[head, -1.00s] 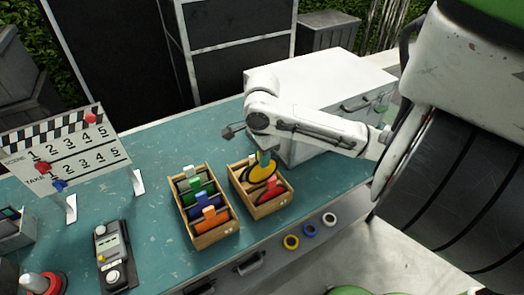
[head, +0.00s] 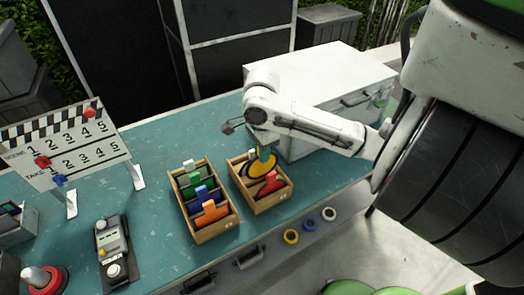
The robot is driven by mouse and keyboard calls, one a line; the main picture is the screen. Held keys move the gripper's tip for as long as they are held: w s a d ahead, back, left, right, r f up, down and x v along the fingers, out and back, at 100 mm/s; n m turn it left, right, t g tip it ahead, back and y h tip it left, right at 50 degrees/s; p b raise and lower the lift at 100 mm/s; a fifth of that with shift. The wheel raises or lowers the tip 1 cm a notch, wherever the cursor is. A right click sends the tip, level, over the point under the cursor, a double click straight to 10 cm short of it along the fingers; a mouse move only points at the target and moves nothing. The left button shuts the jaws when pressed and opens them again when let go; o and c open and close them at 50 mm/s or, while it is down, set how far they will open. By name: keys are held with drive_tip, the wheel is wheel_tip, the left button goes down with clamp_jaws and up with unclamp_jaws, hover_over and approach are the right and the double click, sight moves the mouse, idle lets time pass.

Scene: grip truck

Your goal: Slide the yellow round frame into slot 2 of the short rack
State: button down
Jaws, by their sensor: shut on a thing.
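The short rack (head: 282,200) is the smaller wooden box, on the right of the two on the teal bench. The yellow round frame (head: 262,168) is at the rack's back part, with its lower part within the rack walls. I cannot tell which slot it lines up with or whether it is fully seated. A red frame (head: 271,184) stands in the rack in front of the yellow one.
A longer wooden rack (head: 216,232) with white, green, blue and orange frames stands close on the left. A white case (head: 312,92) is behind my arm. A clapperboard (head: 66,150) and a handheld device (head: 112,248) are on the left. Bench space between them is clear.

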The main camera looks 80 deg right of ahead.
sight(262, 177)
drive_tip(key=shift+f, duration=0.85)
idle(0.6)
drive_tip(key=shift+f, duration=0.35)
drive_tip(key=shift+f, duration=0.65)
drive_tip(key=shift+f, duration=0.35)
drive_tip(key=shift+f, duration=1.1)
drive_tip(key=c, duration=1)
unclamp_jaws()
wheel_tip(262, 177, up, 11)
drive_tip(key=shift+f, duration=0.1)
